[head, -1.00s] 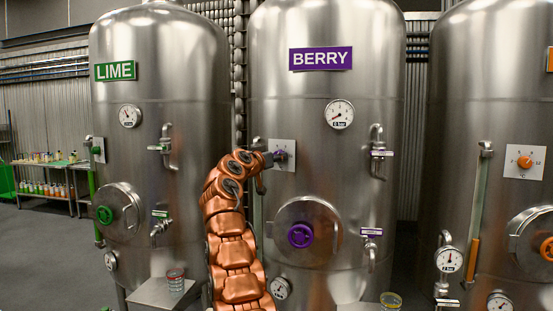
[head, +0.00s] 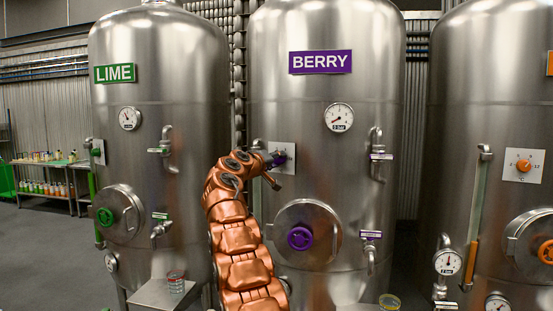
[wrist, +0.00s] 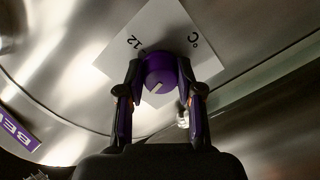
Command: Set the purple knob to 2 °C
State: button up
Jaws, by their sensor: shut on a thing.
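The purple knob (wrist: 160,72) sits on a white dial plate (wrist: 112,55) on the BERRY tank (head: 325,120). In the wrist view my gripper (wrist: 161,66) has one finger on each side of the knob and is shut on it. A pale mark shows on the knob's face, toward its lower edge. The plate shows "12" at upper left and "°C" at upper right; I cannot see a 2, as the lower plate is partly hidden. In the head view my gripper (head: 275,160) covers the knob, and part of the plate (head: 289,149) shows beside it.
A purple handwheel hatch (head: 300,238) is below the plate, and a valve pipe (head: 376,150) is to its right. The LIME tank (head: 160,90) stands left. The right tank has an orange knob (head: 524,165).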

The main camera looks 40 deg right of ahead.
jog(key=shift+a+r+n+g+p, duration=0.15)
jog(key=shift+n+p, duration=1.15)
jog(key=shift+n, duration=1.15)
jog(key=shift+d+n+g+p, duration=0.15)
jog(key=shift+n+p, duration=1.1)
jog(key=shift+n, duration=1.25)
jog(key=shift+a+r+n+g+p, duration=0.1)
jog(key=shift+n+g+p, duration=0.1)
jog(key=shift+n+p, duration=1.7)
jog(key=shift+n+b, duration=0.6)
jog(key=shift+n, duration=0.15)
jog(key=o, duration=1.2)
jog(key=shift+w, duration=0.1)
jog(key=shift+c, duration=0.2)
jog(key=v, duration=1.2)
jog(key=shift+f, duration=0.25)
